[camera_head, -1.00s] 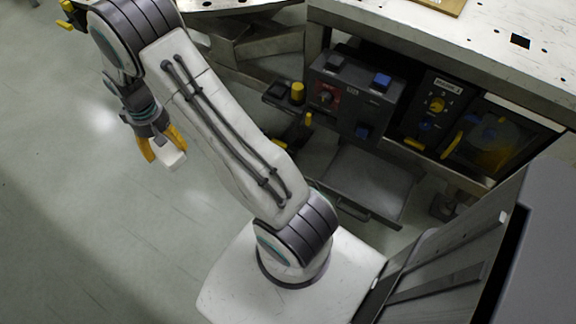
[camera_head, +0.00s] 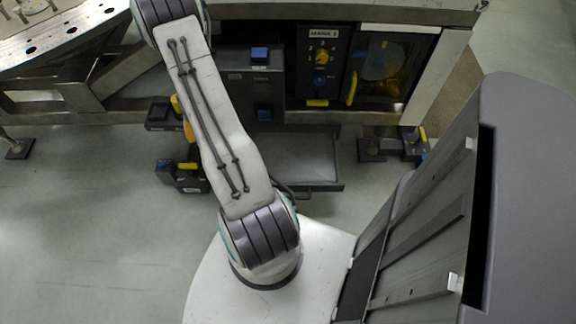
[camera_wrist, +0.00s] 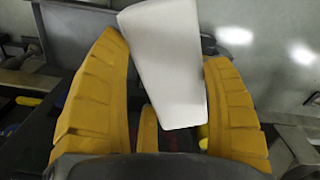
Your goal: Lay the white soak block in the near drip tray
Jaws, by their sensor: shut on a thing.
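My gripper (camera_wrist: 163,55) shows in the wrist view as yellow ribbed fingers with the white soak block (camera_wrist: 168,75) between them. The block is a pale, tilted slab that sticks out beyond the fingertips. A flat grey tray (camera_head: 310,168) with a raised edge sits low under the bench, right of my arm. I cannot tell whether it is the near drip tray, and no other tray shows clearly.
A dark control box (camera_head: 260,85) with blue buttons and a panel with a yellow knob (camera_head: 322,58) stand under the bench. A holed metal plate (camera_head: 60,30) is at upper left. A small dark unit (camera_head: 182,177) stands left of my arm.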

